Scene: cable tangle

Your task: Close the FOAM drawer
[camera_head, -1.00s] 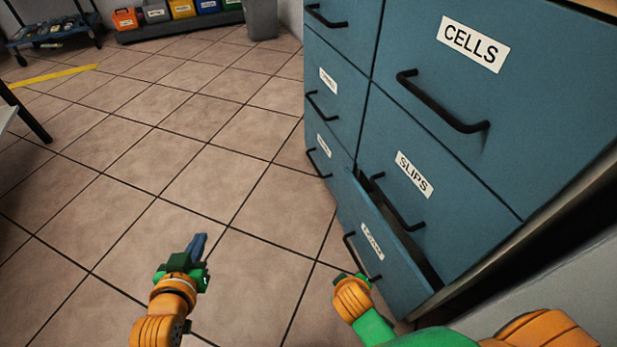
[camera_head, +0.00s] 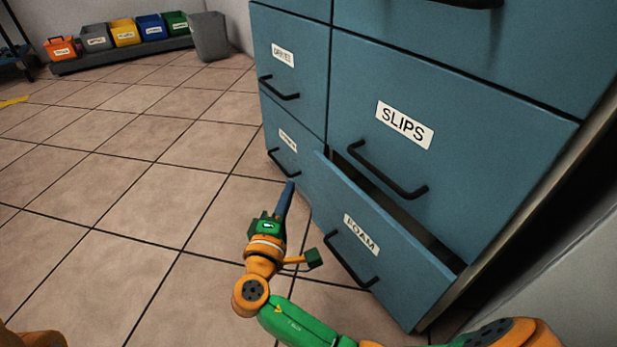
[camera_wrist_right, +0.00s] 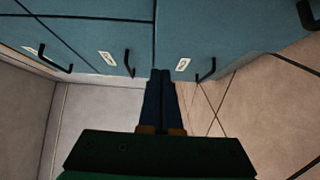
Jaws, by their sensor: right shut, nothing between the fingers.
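The FOAM drawer (camera_head: 399,268) is at the bottom right of the blue cabinet in the head view. It stands partly open, with a dark gap behind the top of its front. Its black handle (camera_head: 347,262) is on the front face. My right gripper (camera_head: 289,186) is shut and empty, in front of the cabinet and left of the FOAM drawer's front. Its blue fingers point toward the cabinet; I cannot tell if they touch it. In the right wrist view the shut fingers (camera_wrist_right: 163,78) reach toward the cabinet's lower edge. My left gripper is not in view.
The SLIPS drawer (camera_head: 470,165) is shut above the FOAM drawer. Other shut drawers (camera_head: 290,60) are to the left. Coloured bins (camera_head: 125,33) and a grey bin (camera_head: 209,37) stand far back left. The tiled floor (camera_head: 130,230) left of the cabinet is clear.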

